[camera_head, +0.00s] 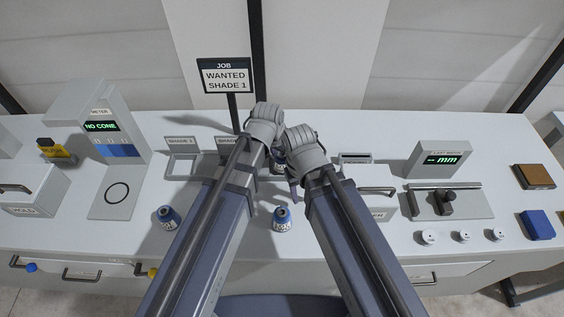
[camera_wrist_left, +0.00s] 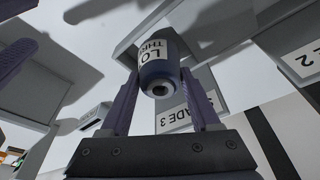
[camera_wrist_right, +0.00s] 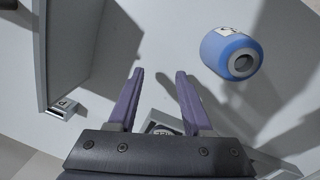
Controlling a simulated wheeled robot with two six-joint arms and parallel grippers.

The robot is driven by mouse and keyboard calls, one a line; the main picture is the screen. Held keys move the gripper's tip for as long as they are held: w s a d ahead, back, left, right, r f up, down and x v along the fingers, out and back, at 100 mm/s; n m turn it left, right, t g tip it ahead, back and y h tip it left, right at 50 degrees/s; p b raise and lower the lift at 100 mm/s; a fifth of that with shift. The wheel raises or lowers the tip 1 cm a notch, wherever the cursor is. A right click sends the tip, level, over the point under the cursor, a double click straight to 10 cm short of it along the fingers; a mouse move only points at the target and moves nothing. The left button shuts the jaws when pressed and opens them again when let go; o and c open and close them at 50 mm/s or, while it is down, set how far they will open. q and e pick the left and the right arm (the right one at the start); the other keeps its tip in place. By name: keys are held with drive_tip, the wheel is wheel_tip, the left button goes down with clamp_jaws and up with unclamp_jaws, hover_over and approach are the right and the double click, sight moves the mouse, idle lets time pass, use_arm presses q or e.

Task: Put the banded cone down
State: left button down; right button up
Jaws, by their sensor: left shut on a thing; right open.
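My left gripper (camera_wrist_left: 158,98) is shut on a dark blue cone (camera_wrist_left: 158,72) with a white lettered label; its tip with a hole faces the camera. A tray with a SHADE 3 plate (camera_wrist_left: 185,115) is close behind it; I cannot tell whether the cone touches it. In the head view the wrists hide most of this spot. My right gripper (camera_wrist_right: 160,92) is open and empty. A blue cone (camera_wrist_right: 230,53) stands on the table beside it. The head view shows one blue cone (camera_head: 282,219) near the front middle and another (camera_head: 168,217) to its left.
A job sign (camera_head: 225,77) reads WANTED SHADE 1. The meter (camera_head: 103,125) at left reads NO CONE, with an empty ring (camera_head: 117,193) on its base. The front left table is mostly clear.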

use_arm(q)
drive_tip(key=shift+f, duration=0.3)
use_arm(e)
drive_tip(key=shift+f, duration=0.3)
use_arm(q)
drive_tip(key=shift+f, duration=0.2)
use_arm(e)
drive_tip(key=shift+f, duration=0.15)
use_arm(q)
drive_tip(key=shift+c, duration=0.6)
unclamp_jaws()
drive_tip(key=shift+r, duration=0.2)
drive_tip(key=p+v, duration=1.1)
drive_tip(key=v, duration=0.1)
drive_tip(key=shift+p, duration=0.4)
use_arm(e)
wheel_tip(320, 180, up, 12)
drive_tip(key=shift+f, duration=0.1)
